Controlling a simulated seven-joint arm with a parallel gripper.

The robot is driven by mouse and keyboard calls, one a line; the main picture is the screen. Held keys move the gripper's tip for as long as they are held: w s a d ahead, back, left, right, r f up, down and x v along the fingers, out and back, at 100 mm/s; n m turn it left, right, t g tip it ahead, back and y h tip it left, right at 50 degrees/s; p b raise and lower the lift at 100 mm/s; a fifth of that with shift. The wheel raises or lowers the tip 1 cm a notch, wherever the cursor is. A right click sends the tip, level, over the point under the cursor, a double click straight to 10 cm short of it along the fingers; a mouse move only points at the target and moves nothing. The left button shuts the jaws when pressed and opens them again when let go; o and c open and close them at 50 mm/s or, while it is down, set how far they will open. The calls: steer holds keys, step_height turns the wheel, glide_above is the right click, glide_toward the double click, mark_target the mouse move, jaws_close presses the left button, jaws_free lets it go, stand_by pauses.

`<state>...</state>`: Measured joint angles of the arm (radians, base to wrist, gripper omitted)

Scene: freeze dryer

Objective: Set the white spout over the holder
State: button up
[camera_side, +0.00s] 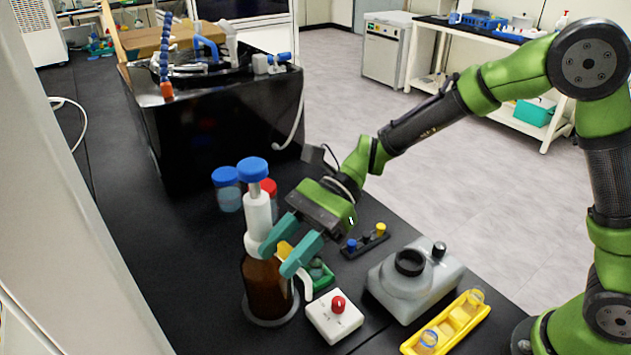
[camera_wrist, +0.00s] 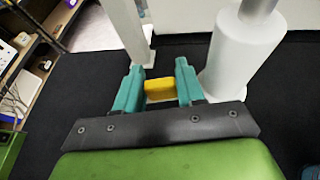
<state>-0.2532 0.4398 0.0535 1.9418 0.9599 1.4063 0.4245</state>
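A brown bottle (camera_side: 265,285) carries a white dispenser head (camera_side: 258,212) with a blue cap. The head also shows in the wrist view as a white cylinder (camera_wrist: 238,55) right of the fingers. The white spout (camera_side: 308,284) comes off beside the bottle and points down; a white arm of it (camera_wrist: 126,30) seems to show left of the fingers. My gripper (camera_side: 287,250) has its teal fingers on either side of a yellow block (camera_wrist: 159,89), apparently touching both its sides. The green holder (camera_side: 321,276) sits right of the bottle, partly hidden by the spout and fingers.
A white box with a red knob (camera_side: 335,315), a grey-white device (camera_side: 415,280), a yellow rack (camera_side: 446,325) and a small black rack (camera_side: 365,241) crowd the right. Blue- and red-capped jars (camera_side: 228,190) stand behind the bottle. The black bench is clear at left.

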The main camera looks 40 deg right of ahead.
jaws_close()
steer(key=shift+d, duration=0.1)
steer(key=shift+w+d+n+g+h, duration=0.7)
steer(key=shift+n+g+h, duration=0.55)
steer(key=shift+n+g, duration=0.5)
steer(key=shift+w+d+n+g+h, duration=0.45)
steer(key=shift+d+n+g+h, duration=0.4)
steer(key=shift+n+g+h, duration=0.9)
steer(key=shift+w+d+n+g+h, duration=0.7)
steer(key=shift+n+g, duration=0.8)
steer(key=shift+n, duration=0.6)
steer(key=shift+d+h, duration=0.1)
steer(key=shift+h, duration=0.3)
steer(key=shift+n, duration=0.3)
steer(key=o, duration=0.7)
jaws_free()
